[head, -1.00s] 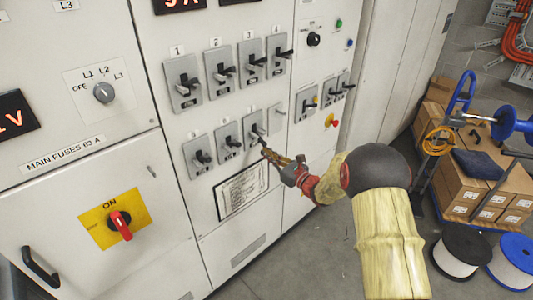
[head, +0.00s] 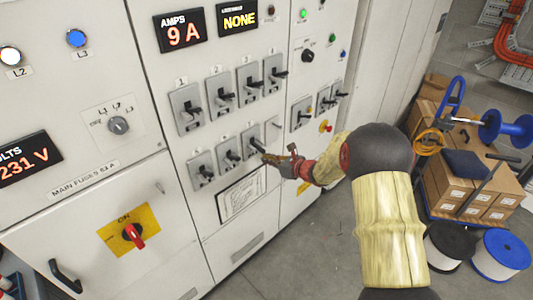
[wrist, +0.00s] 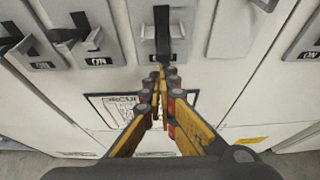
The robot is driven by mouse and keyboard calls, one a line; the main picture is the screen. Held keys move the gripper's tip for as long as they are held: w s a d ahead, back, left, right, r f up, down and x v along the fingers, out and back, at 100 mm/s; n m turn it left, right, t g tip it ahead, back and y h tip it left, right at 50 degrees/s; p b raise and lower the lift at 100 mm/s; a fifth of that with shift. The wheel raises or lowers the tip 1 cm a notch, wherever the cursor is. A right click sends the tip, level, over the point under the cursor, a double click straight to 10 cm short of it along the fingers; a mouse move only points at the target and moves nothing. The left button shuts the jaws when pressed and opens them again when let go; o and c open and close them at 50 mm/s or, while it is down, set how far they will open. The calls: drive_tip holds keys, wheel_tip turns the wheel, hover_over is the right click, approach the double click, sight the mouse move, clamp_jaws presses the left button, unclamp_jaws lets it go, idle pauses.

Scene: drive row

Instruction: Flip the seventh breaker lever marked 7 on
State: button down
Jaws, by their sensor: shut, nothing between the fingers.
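Breaker 7 (head: 250,136) is the third grey plate in the lower row, with a black lever. In the wrist view its plate (wrist: 147,47) is at top centre, with the dark lever (wrist: 162,22) over it and an ON label (wrist: 151,59) at the plate's lower edge. My gripper (head: 266,158) is shut and empty just below the lever. The fingertips also show in the wrist view (wrist: 160,76), below the plate. Whether they touch the lever, and the lever's exact position, I cannot tell.
Two lower-row breakers (head: 202,170) stand left of breaker 7, and a blank plate (head: 273,128) stands right. Breakers 1 to 4 (head: 187,108) are above. A framed circuit chart (head: 241,195) is below. Cartons (head: 470,190) and cable spools (head: 500,250) stand at right; grey floor lies between.

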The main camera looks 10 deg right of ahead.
drive_tip(key=shift+r+g+p, duration=0.3)
drive_tip(key=shift+p, duration=0.05)
drive_tip(key=shift+r+p, duration=0.35)
drive_tip(key=shift+r, duration=0.5)
drive_tip(key=shift+f, duration=0.1)
